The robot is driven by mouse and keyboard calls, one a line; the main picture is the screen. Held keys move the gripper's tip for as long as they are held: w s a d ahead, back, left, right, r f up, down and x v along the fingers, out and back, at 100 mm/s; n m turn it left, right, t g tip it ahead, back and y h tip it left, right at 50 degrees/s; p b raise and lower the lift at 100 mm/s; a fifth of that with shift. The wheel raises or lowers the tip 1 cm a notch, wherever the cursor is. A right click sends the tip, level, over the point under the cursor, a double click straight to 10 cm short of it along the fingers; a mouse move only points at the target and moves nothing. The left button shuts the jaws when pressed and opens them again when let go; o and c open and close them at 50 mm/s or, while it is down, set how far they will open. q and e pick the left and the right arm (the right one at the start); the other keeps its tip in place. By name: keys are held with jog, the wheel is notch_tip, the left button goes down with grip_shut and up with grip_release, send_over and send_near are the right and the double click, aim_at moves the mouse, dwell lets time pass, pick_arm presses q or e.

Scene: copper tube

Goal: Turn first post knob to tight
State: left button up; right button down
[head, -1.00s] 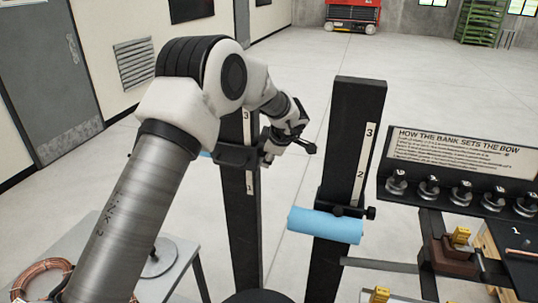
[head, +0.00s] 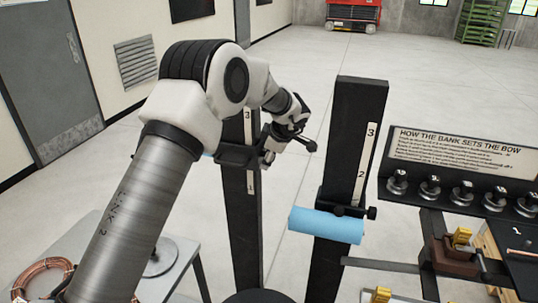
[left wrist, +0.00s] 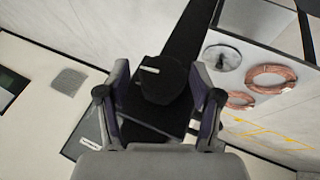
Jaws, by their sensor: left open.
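A dark upright post (head: 242,215) with a white number scale stands behind my left arm and carries a dark sliding bracket (head: 236,157). My left gripper (head: 285,140) is at this bracket's right side, high on the post. In the left wrist view a round black knob (left wrist: 162,82) with a short white mark sits between the fingers of my left gripper (left wrist: 161,98). The fingers are open, one on each side; contact is not clear. In the head view this knob is hidden by the gripper. My right gripper is out of view.
A second post (head: 352,120) at right carries a light blue roller (head: 325,225) and a small black knob (head: 371,213). A sign board (head: 455,155) with several knobs below it stands further right. A copper coil (head: 42,277) lies on a table at lower left.

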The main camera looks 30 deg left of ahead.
pick_arm(q)
jog(key=v, duration=1.2)
jog(key=shift+w+f, duration=0.1)
jog(key=shift+w, duration=0.05)
